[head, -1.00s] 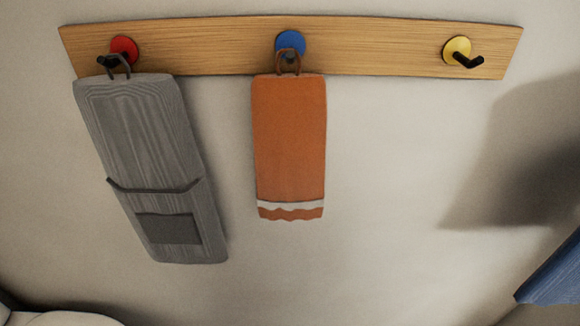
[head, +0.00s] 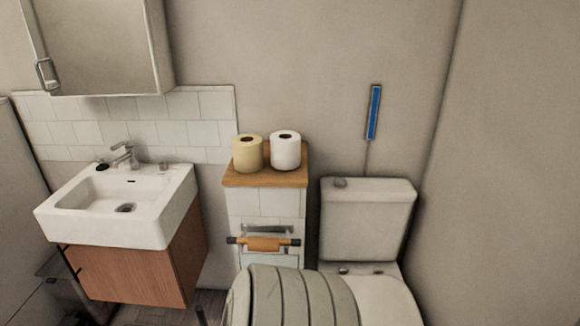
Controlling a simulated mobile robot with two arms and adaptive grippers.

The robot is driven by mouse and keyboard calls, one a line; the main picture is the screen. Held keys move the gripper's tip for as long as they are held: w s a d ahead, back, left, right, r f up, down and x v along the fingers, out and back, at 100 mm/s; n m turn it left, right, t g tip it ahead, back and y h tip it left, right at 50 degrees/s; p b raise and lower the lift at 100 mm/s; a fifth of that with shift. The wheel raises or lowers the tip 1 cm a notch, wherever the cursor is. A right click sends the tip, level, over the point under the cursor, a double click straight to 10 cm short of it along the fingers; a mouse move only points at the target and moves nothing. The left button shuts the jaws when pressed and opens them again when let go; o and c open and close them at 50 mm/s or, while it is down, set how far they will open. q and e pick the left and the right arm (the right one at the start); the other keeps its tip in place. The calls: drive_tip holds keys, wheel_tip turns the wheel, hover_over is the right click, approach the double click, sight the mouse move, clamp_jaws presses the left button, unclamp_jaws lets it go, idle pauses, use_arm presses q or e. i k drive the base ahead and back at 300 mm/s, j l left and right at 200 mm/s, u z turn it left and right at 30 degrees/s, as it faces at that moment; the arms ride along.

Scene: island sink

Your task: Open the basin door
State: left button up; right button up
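The white basin (head: 105,232) is on the left, against the tiled wall, with a tap at its back. Under it is a wooden cabinet, whose front door (head: 135,272) faces me and looks closed. Neither of my grippers is in view.
A wall cabinet (head: 100,45) with a metal handle hangs above the basin. A tiled stand (head: 265,203) bears two paper rolls. The toilet (head: 367,222) is at right. A grey ribbed rounded object (head: 290,297) fills the bottom middle. Little floor shows.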

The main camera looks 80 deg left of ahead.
sight(139, 277)
drive_tip(key=u, duration=3.85)
